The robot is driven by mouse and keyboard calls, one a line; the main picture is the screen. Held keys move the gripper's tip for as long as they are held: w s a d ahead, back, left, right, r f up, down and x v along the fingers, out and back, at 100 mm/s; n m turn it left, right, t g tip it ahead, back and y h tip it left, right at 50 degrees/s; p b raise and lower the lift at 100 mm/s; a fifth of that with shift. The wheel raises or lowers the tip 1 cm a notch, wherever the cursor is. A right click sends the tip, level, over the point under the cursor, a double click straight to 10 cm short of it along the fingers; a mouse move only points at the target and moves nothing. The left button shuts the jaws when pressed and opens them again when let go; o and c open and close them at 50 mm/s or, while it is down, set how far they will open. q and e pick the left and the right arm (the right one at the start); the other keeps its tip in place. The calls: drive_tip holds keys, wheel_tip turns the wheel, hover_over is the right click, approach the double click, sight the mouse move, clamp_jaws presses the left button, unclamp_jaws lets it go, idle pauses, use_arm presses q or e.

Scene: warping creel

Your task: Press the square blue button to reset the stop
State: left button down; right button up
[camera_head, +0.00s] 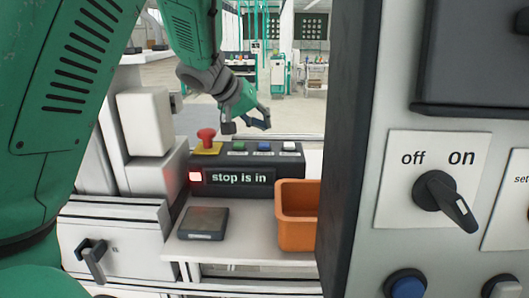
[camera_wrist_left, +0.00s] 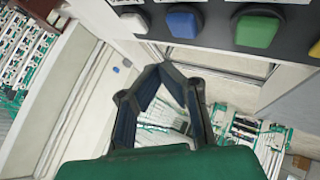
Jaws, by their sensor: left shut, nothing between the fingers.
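The square blue button (camera_head: 265,146) is on top of a dark control box, between a green button (camera_head: 238,146) and a white button (camera_head: 289,146). The blue button also shows at the top of the left wrist view (camera_wrist_left: 185,22), beyond my fingers. The box's display (camera_head: 238,177) reads "stop is in", and a red lamp (camera_head: 195,177) is lit beside it. A red mushroom stop (camera_head: 206,136) sits on a yellow base at the box's left. My left gripper (camera_head: 247,125) is shut and empty, just above and behind the buttons, apart from them. My right gripper is out of view.
An orange bin (camera_head: 297,213) stands in front of the box's right end. A dark flat pad (camera_head: 203,223) lies on the shelf. A large panel (camera_head: 392,75) with an off/on knob (camera_head: 443,197) and a round blue button (camera_head: 407,284) fills the right side.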

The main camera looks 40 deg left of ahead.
sight(263, 144)
use_arm(q)
drive_tip(key=shift+f, duration=1.15)
idle(0.6)
drive_tip(key=shift+d+f+p, duration=0.1)
drive_tip(key=shift+f+p, duration=0.15)
drive_tip(key=shift+p, duration=0.1)
drive_tip(key=shift+s+f, duration=0.1)
drive_tip(key=shift+f, duration=0.45)
idle(0.8)
drive_tip(key=shift+r+p, duration=0.95)
drive_tip(key=shift+p, duration=0.1)
